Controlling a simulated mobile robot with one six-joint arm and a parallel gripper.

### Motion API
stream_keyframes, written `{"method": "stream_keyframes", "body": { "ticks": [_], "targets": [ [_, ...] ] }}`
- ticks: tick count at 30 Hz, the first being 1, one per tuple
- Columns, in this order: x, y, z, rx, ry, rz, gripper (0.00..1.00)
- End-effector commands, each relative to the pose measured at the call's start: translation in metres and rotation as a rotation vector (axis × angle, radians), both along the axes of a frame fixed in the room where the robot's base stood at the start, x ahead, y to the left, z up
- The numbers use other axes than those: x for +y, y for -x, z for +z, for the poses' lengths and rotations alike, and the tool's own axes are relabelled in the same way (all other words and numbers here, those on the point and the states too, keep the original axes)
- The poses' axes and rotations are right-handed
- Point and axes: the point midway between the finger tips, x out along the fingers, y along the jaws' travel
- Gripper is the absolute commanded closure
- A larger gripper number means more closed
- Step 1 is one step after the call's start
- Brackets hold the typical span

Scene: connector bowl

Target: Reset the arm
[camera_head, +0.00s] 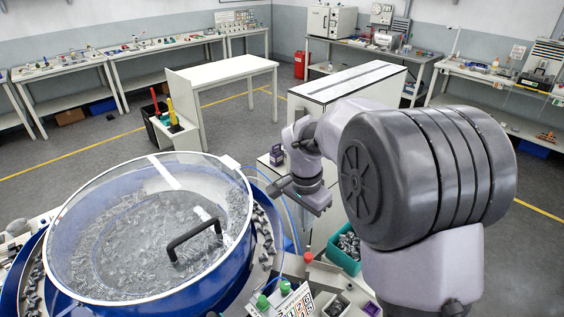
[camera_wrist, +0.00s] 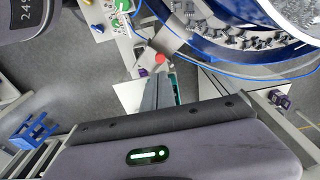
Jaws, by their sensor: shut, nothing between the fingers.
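My gripper (camera_head: 316,204) hangs from my bent arm, to the right of the blue bowl feeder (camera_head: 226,284), apart from its rim. In the wrist view my gripper's grey fingers (camera_wrist: 160,80) are together, with nothing seen between them. They point toward the bench area with a red button (camera_wrist: 160,58). The bowl feeder has a clear lid with a black handle (camera_head: 190,236) and many small grey metal parts inside. In the wrist view, part of the feeder's blue track (camera_wrist: 205,42) curves across the top right.
A teal bin (camera_head: 344,262) of dark parts stands below my arm. A control panel with green buttons (camera_head: 284,287) is at the front. A white-topped cabinet (camera_head: 350,80) stands behind my arm. Workbenches line the walls, with open grey floor (camera_head: 70,180) between.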

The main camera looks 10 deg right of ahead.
Motion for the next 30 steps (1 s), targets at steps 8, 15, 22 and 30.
{"method": "stream_keyframes", "body": {
  "ticks": [8,15,22,30],
  "targets": [
    [0.011,0.133,0.011,-0.235,-0.089,0.288,1.0],
    [0.026,0.236,-0.034,-0.437,-0.088,0.523,1.0],
    [0.029,0.248,-0.04,-0.467,-0.081,0.559,1.0],
    [0.029,0.248,-0.04,-0.467,-0.081,0.559,1.0]
  ]
}}
